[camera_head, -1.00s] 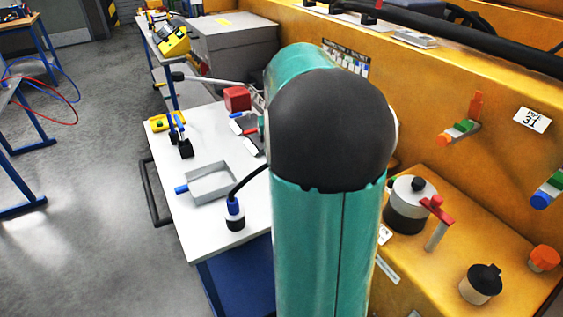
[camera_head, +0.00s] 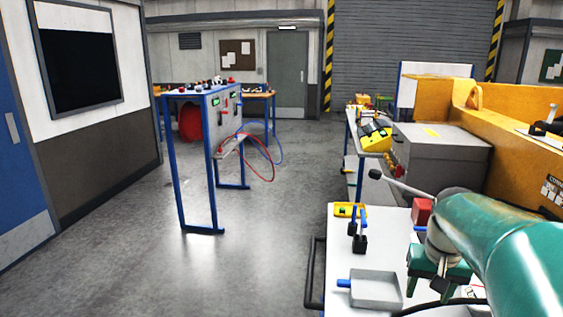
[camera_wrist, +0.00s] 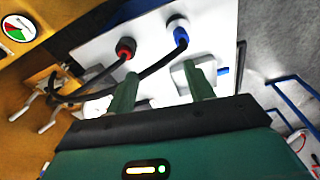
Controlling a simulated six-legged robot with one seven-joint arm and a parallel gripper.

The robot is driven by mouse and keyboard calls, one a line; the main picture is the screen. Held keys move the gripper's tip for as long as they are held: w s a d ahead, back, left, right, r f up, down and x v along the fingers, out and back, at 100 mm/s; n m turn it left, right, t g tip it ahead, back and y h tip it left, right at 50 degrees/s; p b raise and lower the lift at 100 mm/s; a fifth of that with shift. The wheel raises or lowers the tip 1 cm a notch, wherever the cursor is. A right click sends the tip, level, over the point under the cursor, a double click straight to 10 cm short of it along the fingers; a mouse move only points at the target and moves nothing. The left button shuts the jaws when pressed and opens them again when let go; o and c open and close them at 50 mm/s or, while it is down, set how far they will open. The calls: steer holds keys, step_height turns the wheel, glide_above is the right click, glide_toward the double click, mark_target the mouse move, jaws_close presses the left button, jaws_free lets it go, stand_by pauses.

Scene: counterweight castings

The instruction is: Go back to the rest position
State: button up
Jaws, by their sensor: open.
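My gripper (camera_head: 438,286) is green and hangs over the white tabletop (camera_head: 390,254) at the lower right of the head view. In the wrist view my gripper (camera_wrist: 162,88) shows two green fingers held apart, with nothing seen between them. Beyond the fingers lie a red-and-black plug (camera_wrist: 126,47) and a blue-and-black plug (camera_wrist: 180,37), each with a black cable. My green arm reaches in from the right and hides part of the table.
A grey tray (camera_head: 375,290) with a blue handle, a yellow block (camera_head: 350,210) and a red block (camera_head: 422,211) are on the table. A grey cabinet (camera_head: 440,150) and yellow casting (camera_head: 510,115) stand behind. Open floor (camera_head: 240,260) lies left, with a blue-framed stand (camera_head: 215,145).

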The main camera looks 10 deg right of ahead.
steer(key=s+a+n+t, duration=0.2)
steer(key=s+a, duration=0.3)
steer(key=a, duration=0.5)
steer(key=s+a+n+t, duration=0.2)
steer(key=s+a, duration=0.3)
steer(key=a, duration=0.6)
steer(key=shift+r+n+y, duration=0.15)
steer(key=shift+n+y, duration=0.25)
steer(key=shift+n, duration=0.2)
steer(key=shift+s, duration=0.1)
steer(key=c, duration=0.4)
steer(key=shift+o, duration=0.2)
steer(key=shift+d, duration=0.1)
